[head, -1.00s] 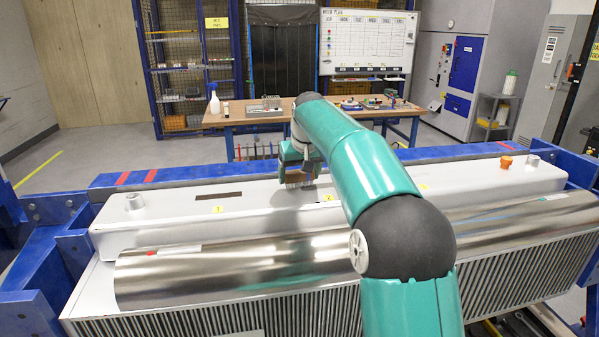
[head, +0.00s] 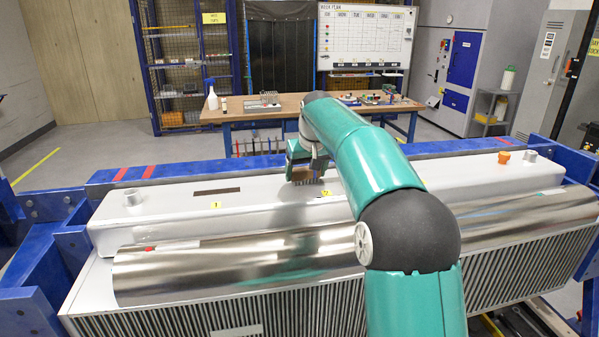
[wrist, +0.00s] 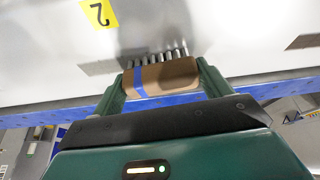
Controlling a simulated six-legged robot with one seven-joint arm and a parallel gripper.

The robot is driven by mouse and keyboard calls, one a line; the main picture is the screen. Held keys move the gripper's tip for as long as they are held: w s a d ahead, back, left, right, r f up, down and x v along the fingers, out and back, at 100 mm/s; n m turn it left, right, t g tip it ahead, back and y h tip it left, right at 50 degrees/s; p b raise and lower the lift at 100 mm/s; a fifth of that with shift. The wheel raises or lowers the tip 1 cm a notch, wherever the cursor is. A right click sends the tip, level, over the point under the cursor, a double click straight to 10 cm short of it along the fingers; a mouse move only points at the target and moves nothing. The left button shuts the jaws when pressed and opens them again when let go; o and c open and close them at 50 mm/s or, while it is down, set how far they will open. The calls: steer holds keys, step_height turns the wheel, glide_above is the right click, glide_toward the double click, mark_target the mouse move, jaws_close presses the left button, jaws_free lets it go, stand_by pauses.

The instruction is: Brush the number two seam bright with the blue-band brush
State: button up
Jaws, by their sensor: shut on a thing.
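My gripper (head: 306,168) is shut on a wooden brush with a blue band. The brush (wrist: 170,76) shows between my fingers in the wrist view, its blue band (wrist: 139,82) toward the left end. Its metal-grey bristles (wrist: 155,56) face the pale top of the long housing (head: 160,212); I cannot tell whether they touch. The yellow number 2 tag (wrist: 99,13) is beside the brush and also shows in the head view (head: 326,193), just right of and nearer than the bristles. I cannot clearly make out the number two seam; shadow and the brush cover that area.
A yellow number 1 tag (head: 216,205) and a dark strip (head: 217,191) lie left on the housing. A shiny cylinder (head: 200,270) runs along the front. An orange cap (head: 503,157) and a stub (head: 530,156) stand at right, another stub (head: 132,197) at left. Blue frame beams (head: 75,205) surround it.

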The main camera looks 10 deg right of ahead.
steer(key=shift+d+f, duration=0.15)
steer(key=shift+d, duration=5.25)
steer(key=shift+a, duration=6.55)
steer(key=shift+d+r, duration=0.2)
steer(key=shift+d, duration=3.15)
steer(key=shift+d+f, duration=0.15)
steer(key=shift+d, duration=1.5)
steer(key=shift+d, duration=1.6)
